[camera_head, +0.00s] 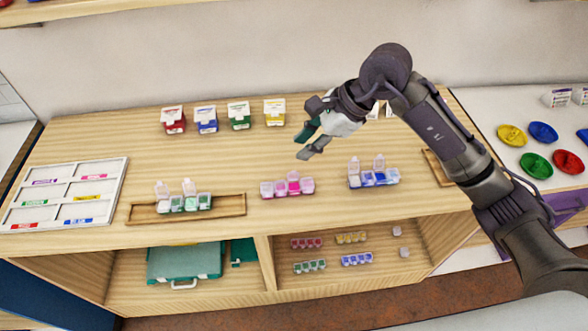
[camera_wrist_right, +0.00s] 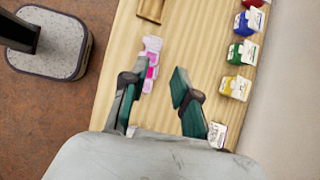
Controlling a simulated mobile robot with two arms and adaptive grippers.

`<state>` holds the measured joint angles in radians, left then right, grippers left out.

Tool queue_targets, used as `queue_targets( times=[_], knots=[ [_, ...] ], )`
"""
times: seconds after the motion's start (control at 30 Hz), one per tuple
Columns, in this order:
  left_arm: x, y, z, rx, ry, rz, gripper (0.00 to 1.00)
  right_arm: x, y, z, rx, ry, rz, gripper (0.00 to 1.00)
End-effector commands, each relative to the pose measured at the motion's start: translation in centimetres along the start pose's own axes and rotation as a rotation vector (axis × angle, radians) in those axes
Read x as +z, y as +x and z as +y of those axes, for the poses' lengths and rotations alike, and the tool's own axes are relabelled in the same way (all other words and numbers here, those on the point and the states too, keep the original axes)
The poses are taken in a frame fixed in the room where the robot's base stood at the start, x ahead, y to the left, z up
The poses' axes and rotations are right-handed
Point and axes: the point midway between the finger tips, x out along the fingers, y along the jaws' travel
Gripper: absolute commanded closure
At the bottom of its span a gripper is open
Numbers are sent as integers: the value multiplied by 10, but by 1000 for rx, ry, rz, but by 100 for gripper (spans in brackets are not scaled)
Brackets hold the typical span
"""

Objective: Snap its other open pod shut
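A pink pod strip (camera_head: 272,190) sits in the middle of the tabletop with one lid standing up; it also shows in the right wrist view (camera_wrist_right: 151,62), beyond the fingertips. A blue pod strip (camera_head: 380,180) to its right has two lids up. A green pod strip (camera_head: 190,204) at the left also has two lids up and sits in a wooden tray (camera_head: 232,212). My right gripper (camera_head: 305,142) is open and empty, above and behind the pink strip; its spread fingers show in the wrist view (camera_wrist_right: 155,82). My left gripper is out of view.
Red, blue, green and yellow boxes (camera_head: 274,113) stand along the back. A white sorting tray (camera_head: 113,190) lies at the left. Closed strips (camera_head: 309,267) and a teal case (camera_head: 184,262) are on the shelf below. Coloured dishes (camera_head: 537,165) are at right.

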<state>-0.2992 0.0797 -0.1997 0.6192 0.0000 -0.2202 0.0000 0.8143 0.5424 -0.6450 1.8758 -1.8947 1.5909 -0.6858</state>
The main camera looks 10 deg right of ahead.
Motion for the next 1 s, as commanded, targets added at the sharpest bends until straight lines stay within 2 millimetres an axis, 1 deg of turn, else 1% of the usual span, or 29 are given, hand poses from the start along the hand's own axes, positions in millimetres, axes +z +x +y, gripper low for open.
queue_targets(
  times=[0.03,0.1,0.17,0.27,0.37,0.7,0.83,1.0],
  knots=[
    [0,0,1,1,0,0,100,-11,-6,-5,-5,-13,65,71],
    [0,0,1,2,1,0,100,-23,-11,-8,-7,-21,128,71],
    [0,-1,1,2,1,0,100,-28,-12,-9,-6,-23,154,71],
    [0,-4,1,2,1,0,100,-31,-5,-9,-3,-24,166,71],
    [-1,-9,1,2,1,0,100,-33,10,-8,1,-22,164,71],
    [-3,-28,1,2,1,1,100,-43,81,-9,0,-20,160,71],
    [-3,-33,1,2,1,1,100,-47,102,-9,-1,-21,160,71],
    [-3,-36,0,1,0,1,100,-50,118,-10,-4,-23,160,71]
  ],
)
